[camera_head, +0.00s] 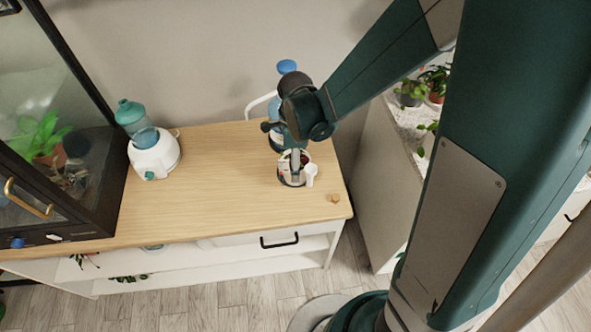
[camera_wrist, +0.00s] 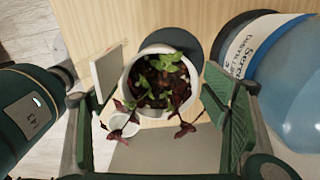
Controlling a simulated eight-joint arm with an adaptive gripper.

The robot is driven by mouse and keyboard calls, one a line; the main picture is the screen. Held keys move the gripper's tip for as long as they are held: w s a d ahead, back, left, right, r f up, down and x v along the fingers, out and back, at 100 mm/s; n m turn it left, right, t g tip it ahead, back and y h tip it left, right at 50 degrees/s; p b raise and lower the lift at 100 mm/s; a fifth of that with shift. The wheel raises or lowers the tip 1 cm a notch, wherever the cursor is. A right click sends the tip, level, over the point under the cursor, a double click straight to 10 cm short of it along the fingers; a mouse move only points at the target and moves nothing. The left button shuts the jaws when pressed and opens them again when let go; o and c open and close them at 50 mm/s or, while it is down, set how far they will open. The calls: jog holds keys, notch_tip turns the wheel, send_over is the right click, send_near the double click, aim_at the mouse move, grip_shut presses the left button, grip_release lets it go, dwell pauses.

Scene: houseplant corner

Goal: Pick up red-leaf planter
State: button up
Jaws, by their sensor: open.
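The red-leaf planter is a white round pot (camera_wrist: 133,62) with green and dark red leaves in dark soil, seen from above in the wrist view. It stands on the wooden table top near its right end, and shows partly hidden in the head view (camera_head: 284,176). My gripper (camera_wrist: 163,80) is open, with one pad on the left and one on the right of the pot. Gaps show between the pads and the pot in the wrist view. In the head view my gripper (camera_head: 297,163) is down at the pot and covers part of it.
A large blue water bottle (camera_wrist: 296,80) stands close on the right in the wrist view, behind my gripper in the head view (camera_head: 287,67). A small white round thing (camera_wrist: 124,124) touches or overlaps the pot. A white-and-teal dispenser (camera_head: 153,155) stands left. The table's middle is clear.

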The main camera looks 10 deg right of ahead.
jog(key=shift+f, duration=0.2)
jog(key=shift+f+b, duration=0.8)
jog(key=shift+f, duration=1.65)
jog(key=c, duration=1.3)
